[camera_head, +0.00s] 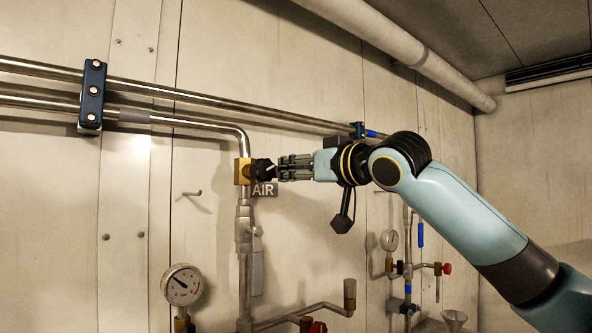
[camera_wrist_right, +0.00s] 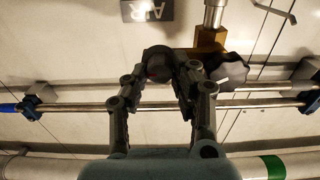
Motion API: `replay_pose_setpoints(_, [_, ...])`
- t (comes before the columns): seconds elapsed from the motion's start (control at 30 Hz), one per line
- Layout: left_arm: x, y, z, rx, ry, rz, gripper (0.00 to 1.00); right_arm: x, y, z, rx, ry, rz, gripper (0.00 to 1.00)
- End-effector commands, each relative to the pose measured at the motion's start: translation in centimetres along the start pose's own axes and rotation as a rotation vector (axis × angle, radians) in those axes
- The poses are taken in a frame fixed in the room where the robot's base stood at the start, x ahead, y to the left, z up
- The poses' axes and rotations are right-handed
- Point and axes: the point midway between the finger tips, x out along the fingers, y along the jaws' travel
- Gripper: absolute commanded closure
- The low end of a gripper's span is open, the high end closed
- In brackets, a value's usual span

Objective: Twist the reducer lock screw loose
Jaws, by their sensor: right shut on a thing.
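The reducer is a brass block (camera_head: 242,171) on a vertical pipe, with a black knob (camera_head: 263,170) on its right side that has a white mark. In the wrist view the brass block (camera_wrist_right: 208,40) and the dark knob (camera_wrist_right: 230,72) show at upper right. My right gripper (camera_head: 283,168) reaches in from the right, its fingers level at the knob. In the wrist view its fingers (camera_wrist_right: 166,70) are closed around a small dark round piece, the lock screw (camera_wrist_right: 157,60), which is mostly hidden. My left gripper is in neither view.
An AIR label (camera_head: 264,190) is just below the knob. Steel pipes run above, held by a blue clamp (camera_head: 92,95).

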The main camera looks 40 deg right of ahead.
Motion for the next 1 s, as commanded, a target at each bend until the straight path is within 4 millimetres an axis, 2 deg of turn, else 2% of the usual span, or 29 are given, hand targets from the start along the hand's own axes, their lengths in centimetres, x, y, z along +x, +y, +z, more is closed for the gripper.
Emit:
replay_pose_setpoints(0.37, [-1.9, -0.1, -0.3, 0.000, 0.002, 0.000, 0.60, 0.0, -0.1, -0.2, -0.175, -0.002, 0.001, 1.00])
replay_pose_setpoints(1.0, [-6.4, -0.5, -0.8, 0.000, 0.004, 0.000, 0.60, 0.0, -0.3, -0.1, -0.772, 0.000, 0.000, 1.00])
